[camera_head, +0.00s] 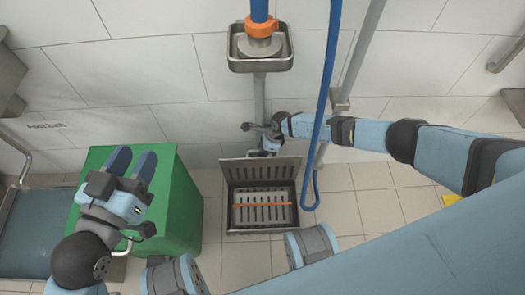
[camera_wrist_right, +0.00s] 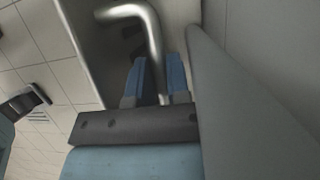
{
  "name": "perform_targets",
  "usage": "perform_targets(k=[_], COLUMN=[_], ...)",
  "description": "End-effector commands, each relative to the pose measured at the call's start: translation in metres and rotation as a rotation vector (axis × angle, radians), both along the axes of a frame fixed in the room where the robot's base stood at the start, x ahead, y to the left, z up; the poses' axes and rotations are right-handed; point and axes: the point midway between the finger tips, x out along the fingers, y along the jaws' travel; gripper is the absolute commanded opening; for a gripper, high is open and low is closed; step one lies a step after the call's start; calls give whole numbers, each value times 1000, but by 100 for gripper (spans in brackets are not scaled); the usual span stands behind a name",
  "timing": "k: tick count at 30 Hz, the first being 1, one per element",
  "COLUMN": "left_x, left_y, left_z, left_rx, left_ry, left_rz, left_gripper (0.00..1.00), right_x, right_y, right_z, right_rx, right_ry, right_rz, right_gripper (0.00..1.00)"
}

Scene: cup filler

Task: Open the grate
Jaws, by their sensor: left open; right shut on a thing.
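The grate (camera_head: 260,170) is a grey slotted panel, seen raised at a steep tilt at the back of a metal basin (camera_head: 231,215) on the floor. A second slotted surface with an orange strip (camera_head: 262,205) shows inside the basin. My right gripper (camera_head: 270,146) is just above and behind the raised panel. In the right wrist view, its blue fingers (camera_wrist_right: 158,75) are shut on a bent metal bar (camera_wrist_right: 150,35). I cannot tell how this bar joins the grate. My left gripper (camera_head: 132,160) is open and empty, above a green box.
The green box (camera_head: 180,205) stands left of the basin. A metal sink (camera_head: 30,235) is at the far left. A blue hose (camera_head: 328,90) hangs right of the basin, and a metal tray (camera_head: 261,66) is on the wall above. Tiled floor lies right of the basin.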

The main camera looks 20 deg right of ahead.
Motion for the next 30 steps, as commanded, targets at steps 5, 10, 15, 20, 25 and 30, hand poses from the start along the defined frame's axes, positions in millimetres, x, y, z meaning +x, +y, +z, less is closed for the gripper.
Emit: perform_targets(k=[5,10,15,20,25,30], left_x=[1,2,2,2,2,2], left_y=[0,0,0,0,0,0], left_z=[-2,-2,-3,-3,-3,0], left_rx=[4,5,6,6,6,4], left_ry=[-3,-3,-1,0,0,4], left_rz=[0,1,1,1,2,1], left_gripper=[43,43,43,43,43,43], right_x=[-3,-3,-3,-2,-1,-1], right_y=[-5,-5,-6,-5,-4,-5], right_z=[-6,-6,-6,-5,-4,2], right_rx=[-8,-8,-9,-8,-6,-4], right_ry=[7,7,8,7,5,3], right_rz=[0,0,0,0,1,0], right_gripper=[0,0,0,42,42,42])
